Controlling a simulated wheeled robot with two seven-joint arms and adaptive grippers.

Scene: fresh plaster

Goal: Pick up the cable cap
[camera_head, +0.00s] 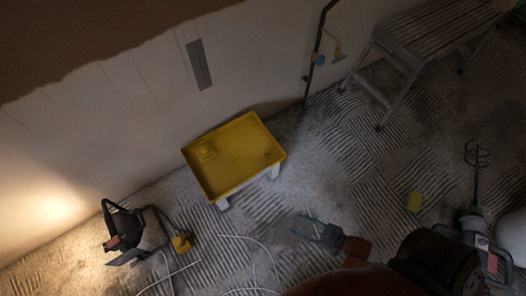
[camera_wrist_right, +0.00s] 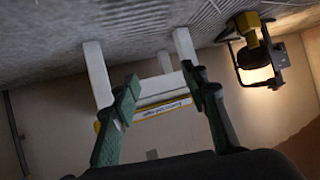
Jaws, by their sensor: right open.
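The yellow tray (camera_head: 235,181) stands on white legs against the wall in the head view. A small yellow piece (camera_head: 206,151) sits at its left, and a tiny knob-like piece (camera_head: 267,153) is near its right edge. Both are too small for me to tell which is the cable cap. My right gripper (camera_head: 314,228) is to the lower right of the tray, apart from it. In the right wrist view the right gripper (camera_wrist_right: 160,78) has its fingers spread with nothing between them; the stand's white legs (camera_wrist_right: 97,75) show beyond. My left gripper is out of view.
A work lamp (camera_head: 122,228) stands at the lower left, with a pale cable (camera_head: 262,245) looping over the floor. A step stool (camera_head: 392,58) is at the upper right.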

